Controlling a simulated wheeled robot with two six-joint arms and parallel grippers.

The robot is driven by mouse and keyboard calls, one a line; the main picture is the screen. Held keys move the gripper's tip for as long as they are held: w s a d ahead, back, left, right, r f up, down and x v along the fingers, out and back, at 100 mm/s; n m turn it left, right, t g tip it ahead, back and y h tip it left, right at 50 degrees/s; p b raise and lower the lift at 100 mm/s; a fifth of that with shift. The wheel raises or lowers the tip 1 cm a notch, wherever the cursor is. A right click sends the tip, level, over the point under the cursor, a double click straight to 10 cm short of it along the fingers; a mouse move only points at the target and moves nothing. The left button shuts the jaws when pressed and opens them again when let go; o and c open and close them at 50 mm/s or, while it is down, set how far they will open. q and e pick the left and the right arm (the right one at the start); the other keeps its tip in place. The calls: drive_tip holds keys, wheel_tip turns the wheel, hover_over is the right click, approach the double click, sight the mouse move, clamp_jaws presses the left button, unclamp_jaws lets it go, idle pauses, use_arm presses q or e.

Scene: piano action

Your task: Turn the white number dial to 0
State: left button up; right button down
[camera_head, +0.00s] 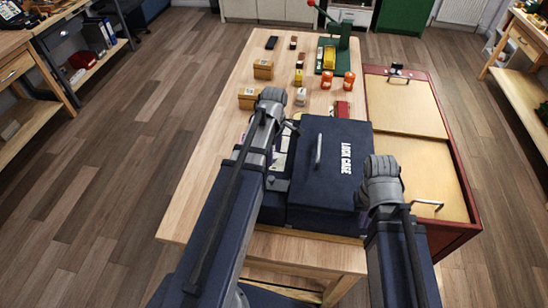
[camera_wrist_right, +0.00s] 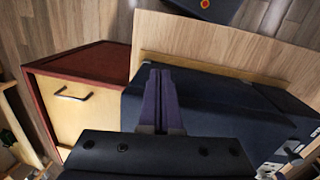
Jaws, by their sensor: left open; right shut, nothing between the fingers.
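The dark blue lock case (camera_head: 338,150) stands closed on the table, with a handle on its lid. Its left side carries pale parts, partly hidden by my left arm. I cannot make out the white number dial or its reading. In the right wrist view, small pale parts show on the case's side at the lower right (camera_wrist_right: 291,149), too small to read. My left gripper (camera_head: 291,126) is open beside the case's upper left corner, its fingers barely visible. My right gripper (camera_wrist_right: 160,100) is shut and empty, over or beside the case. In the head view its fingers are hidden.
The wooden table (camera_head: 215,165) holds small boxes, orange jars (camera_head: 349,80) and a green press-like tool (camera_head: 340,45) at the back. A red cabinet (camera_head: 457,175) with pale panels stands along the right. Bare table lies left of my left arm.

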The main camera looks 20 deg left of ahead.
use_arm(q)
drive_tip(key=shift+f, duration=0.1)
clamp_jaws()
idle(0.6)
